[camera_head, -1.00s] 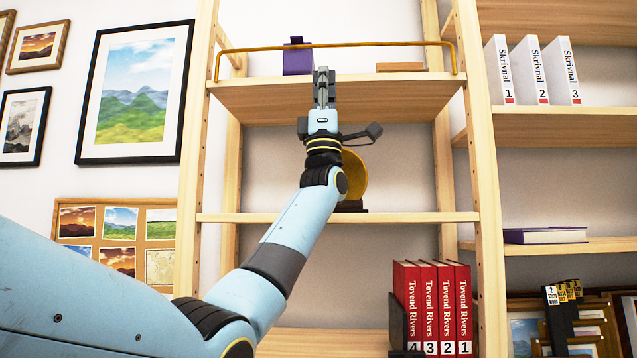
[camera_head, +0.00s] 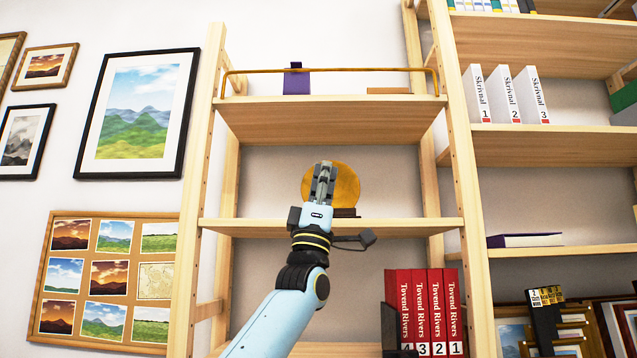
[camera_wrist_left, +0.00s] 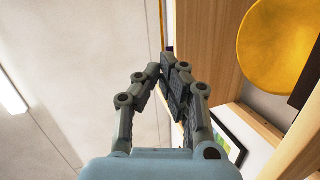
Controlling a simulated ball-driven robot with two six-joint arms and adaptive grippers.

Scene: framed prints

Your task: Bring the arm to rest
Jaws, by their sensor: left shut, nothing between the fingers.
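My left gripper (camera_head: 323,184) is shut and empty. In the head view it stands in front of the middle bay of the wooden shelf (camera_head: 330,130), with its fingers pointing up. It overlaps a round golden disc (camera_head: 345,185) on a dark base, which stands on the shelf board behind it. In the left wrist view the gripper (camera_wrist_left: 165,75) has its fingertips close together, and the golden disc (camera_wrist_left: 285,50) shows at the upper right, apart from the fingers. My right gripper is in neither view.
Red books (camera_head: 420,310) stand on the lower shelf, right of my arm. A purple object (camera_head: 296,82) sits on the top board behind a brass rail (camera_head: 330,70). White books (camera_head: 508,95) stand on the right shelf. Framed prints (camera_head: 140,115) and a photo board (camera_head: 105,275) hang left.

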